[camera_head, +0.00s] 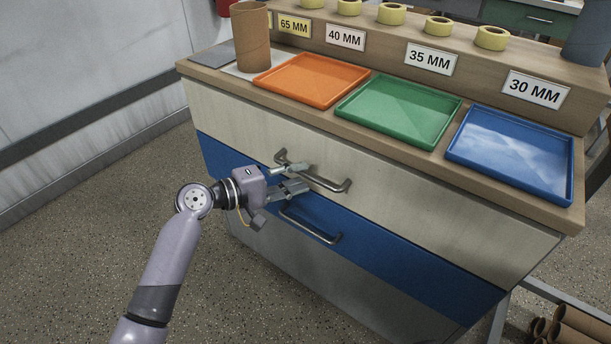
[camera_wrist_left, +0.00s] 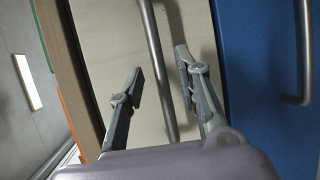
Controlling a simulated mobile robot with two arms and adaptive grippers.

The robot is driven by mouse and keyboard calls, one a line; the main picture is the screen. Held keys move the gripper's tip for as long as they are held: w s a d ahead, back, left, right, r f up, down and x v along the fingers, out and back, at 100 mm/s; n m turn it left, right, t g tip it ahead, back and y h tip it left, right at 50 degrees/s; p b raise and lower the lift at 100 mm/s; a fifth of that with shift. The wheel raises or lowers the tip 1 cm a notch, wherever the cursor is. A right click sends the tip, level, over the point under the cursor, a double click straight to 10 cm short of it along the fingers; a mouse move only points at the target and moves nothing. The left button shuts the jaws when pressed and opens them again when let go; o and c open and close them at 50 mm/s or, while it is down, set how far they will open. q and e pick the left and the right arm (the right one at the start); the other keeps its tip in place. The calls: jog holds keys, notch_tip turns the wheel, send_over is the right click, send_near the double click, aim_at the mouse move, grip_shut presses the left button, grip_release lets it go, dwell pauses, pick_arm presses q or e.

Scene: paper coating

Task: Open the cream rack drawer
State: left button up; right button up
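The cream drawer (camera_head: 420,205) is the top one of the rack; its front looks flush with the cabinet. Its grey bar handle (camera_head: 328,182) also shows in the left wrist view (camera_wrist_left: 154,45). My left gripper (camera_head: 304,178) is at the left part of this handle, fingers open. In the left wrist view my left gripper (camera_wrist_left: 160,68) has one finger on each side of the bar in the picture, with gaps to both. How deep the bar sits between the fingers, I cannot tell. My right gripper is not in view.
Below is a blue drawer (camera_head: 390,262) with its own handle (camera_head: 310,226), close under my gripper. Orange (camera_head: 310,78), green (camera_head: 400,110) and blue (camera_head: 512,152) trays and a brown paper tube (camera_head: 252,38) stand on the top. The floor in front is clear.

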pick_arm(q)
jog(key=shift+x, duration=1.4)
jog(key=shift+c, duration=0.2)
grip_shut()
